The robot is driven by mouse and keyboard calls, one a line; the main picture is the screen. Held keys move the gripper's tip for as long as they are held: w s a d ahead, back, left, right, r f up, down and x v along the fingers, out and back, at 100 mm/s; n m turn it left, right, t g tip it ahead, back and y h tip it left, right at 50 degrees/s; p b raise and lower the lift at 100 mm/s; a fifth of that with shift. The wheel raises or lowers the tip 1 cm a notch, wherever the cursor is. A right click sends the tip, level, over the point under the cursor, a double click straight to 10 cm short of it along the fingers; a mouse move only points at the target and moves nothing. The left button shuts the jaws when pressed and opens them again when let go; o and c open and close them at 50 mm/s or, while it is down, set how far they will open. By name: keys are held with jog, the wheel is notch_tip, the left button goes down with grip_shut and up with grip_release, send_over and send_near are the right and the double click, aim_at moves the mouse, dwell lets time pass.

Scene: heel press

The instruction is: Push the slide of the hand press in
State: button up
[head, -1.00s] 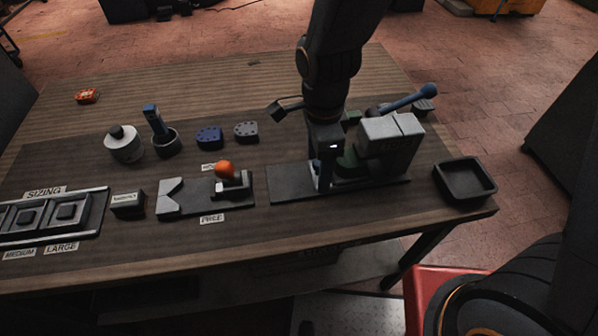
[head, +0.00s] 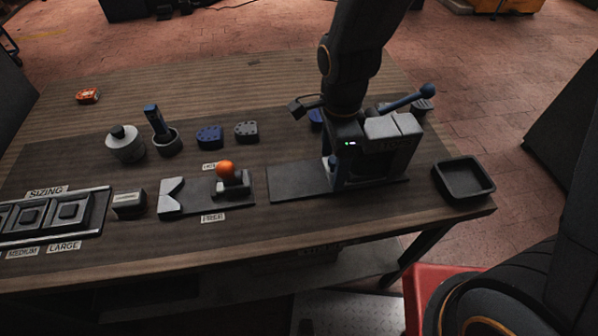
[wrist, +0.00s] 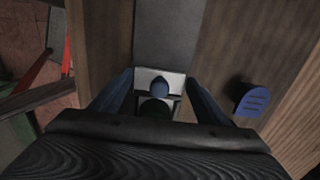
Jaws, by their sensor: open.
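The hand press (head: 392,150) is a grey block with a blue-tipped lever, at the right of a long dark base plate (head: 292,184). In the wrist view, a pale slide piece (wrist: 145,76) carries a rounded blue knob (wrist: 159,86), with a dark green round part below it in the picture. My gripper (wrist: 159,82) is open, its two fingers on either side of the knob, apparently apart from it. In the head view, my wrist (head: 345,148) is low in front of the press and hides the green part and most of the fingers.
A fixture with an orange knob (head: 225,168) stands left of the press. An empty dark tray (head: 464,184) is at the table's right corner. Blue (head: 209,138) and grey (head: 246,132) heel pieces lie behind. A cup with a blue-handled tool (head: 166,141) stands further left.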

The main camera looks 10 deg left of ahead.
notch_tip(320, 180, up, 4)
jog(key=p, duration=0.4)
jog(key=shift+f, duration=0.2)
dwell(0.4)
jog(key=shift+s+a+r+p, duration=0.3)
jog(key=shift+a+p, duration=0.2)
jog(key=shift+a, duration=0.2)
jog(key=shift+s+a+r+p, duration=0.15)
jog(key=shift+a+r+p, duration=0.25)
jog(key=shift+a, duration=0.35)
jog(key=shift+s+a+r+p, duration=0.25)
jog(key=shift+a+p, duration=0.3)
jog(key=shift+a, duration=0.15)
jog(key=shift+r, duration=0.15)
notch_tip(320, 180, up, 3)
jog(key=p, duration=0.3)
